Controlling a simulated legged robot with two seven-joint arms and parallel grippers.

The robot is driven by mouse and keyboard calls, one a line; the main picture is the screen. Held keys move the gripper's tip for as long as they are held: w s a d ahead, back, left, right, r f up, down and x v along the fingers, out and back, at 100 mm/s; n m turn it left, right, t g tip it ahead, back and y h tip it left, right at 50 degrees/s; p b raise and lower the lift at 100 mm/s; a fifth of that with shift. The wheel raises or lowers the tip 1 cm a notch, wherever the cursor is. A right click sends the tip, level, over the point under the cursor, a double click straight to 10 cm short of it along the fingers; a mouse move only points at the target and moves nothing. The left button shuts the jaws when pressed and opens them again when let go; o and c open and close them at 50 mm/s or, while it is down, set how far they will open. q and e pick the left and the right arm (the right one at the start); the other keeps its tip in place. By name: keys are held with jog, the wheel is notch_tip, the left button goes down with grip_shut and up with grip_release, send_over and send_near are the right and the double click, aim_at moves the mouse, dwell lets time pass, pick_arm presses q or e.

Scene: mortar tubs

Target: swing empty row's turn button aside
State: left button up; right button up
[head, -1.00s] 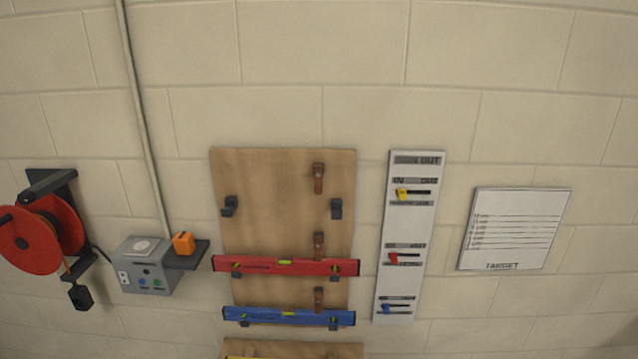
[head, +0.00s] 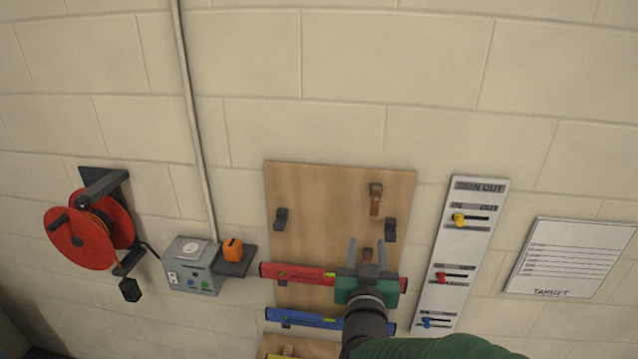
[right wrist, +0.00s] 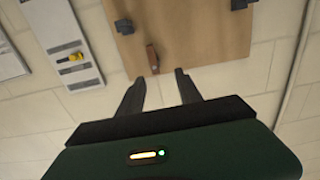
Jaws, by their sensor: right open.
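The wooden board (head: 325,185) hangs on the wall with three rows. Its top row is empty: a left hook (head: 281,219) and a right hook (head: 390,230) hold nothing. The empty row's brown turn button (head: 376,199) hangs vertically above and between them, nearer the right hook; it also shows in the right wrist view (right wrist: 152,59). My right gripper (head: 367,245) is open and empty, pointing up, below that button and in front of the red level's row. In the right wrist view the button lies beyond the fingertips, apart from them. My left gripper is not in view.
A red level (head: 292,273) and a blue level (head: 300,318) rest on the lower rows, partly hidden by my right arm. A white slider panel (head: 458,240) stands close to the right. A grey box (head: 190,270) and red reel (head: 85,240) are left.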

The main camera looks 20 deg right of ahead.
jog(key=p, duration=0.2)
send_near(375, 203)
jog(key=p+x, duration=0.4)
jog(key=x, duration=0.4)
jog(key=shift+w+d+r, duration=0.1)
jog(key=shift+w, duration=0.45)
jog(key=shift+s+r, duration=0.2)
jog(key=shift+s, duration=0.05)
jog(key=shift+w+d+f, duration=0.25)
jog(key=shift+d, duration=0.05)
jog(key=c, duration=0.5)
grip_shut()
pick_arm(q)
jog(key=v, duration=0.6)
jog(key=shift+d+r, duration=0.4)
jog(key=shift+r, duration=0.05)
